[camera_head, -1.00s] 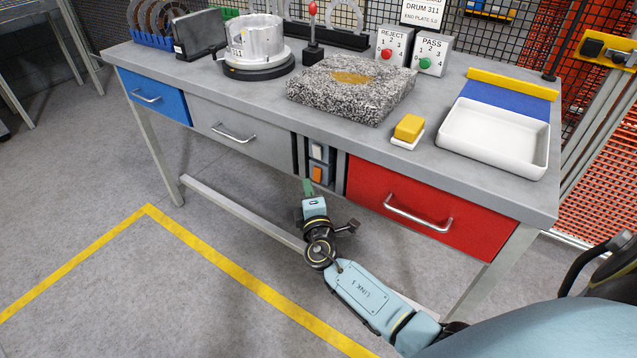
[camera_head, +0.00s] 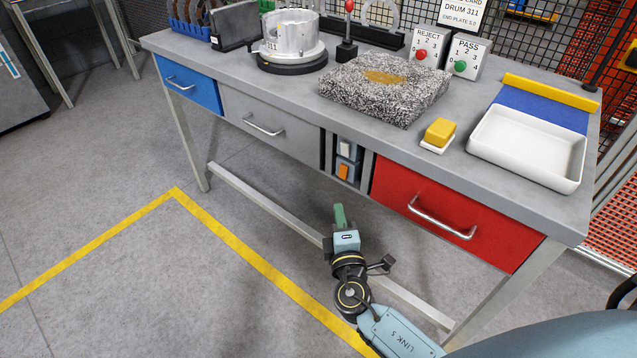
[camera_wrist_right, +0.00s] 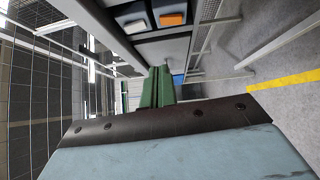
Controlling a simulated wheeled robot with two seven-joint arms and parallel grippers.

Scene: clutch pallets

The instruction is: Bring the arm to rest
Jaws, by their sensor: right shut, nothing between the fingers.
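My right gripper (camera_head: 340,216) hangs in front of the workbench, below the tabletop and to the left of the red drawer (camera_head: 445,215). Its green fingers are together with nothing between them. In the right wrist view the closed fingers (camera_wrist_right: 157,88) point away under the bench, with the white and orange switches (camera_wrist_right: 172,19) above them. My left gripper is not in view.
The grey workbench (camera_head: 300,85) carries a metal drum (camera_head: 291,36), a speckled granite block (camera_head: 375,92), a yellow block (camera_head: 439,132) on a white base and a white tray (camera_head: 528,148). Blue and grey drawers are shut. Open floor with a yellow line (camera_head: 250,260) lies left.

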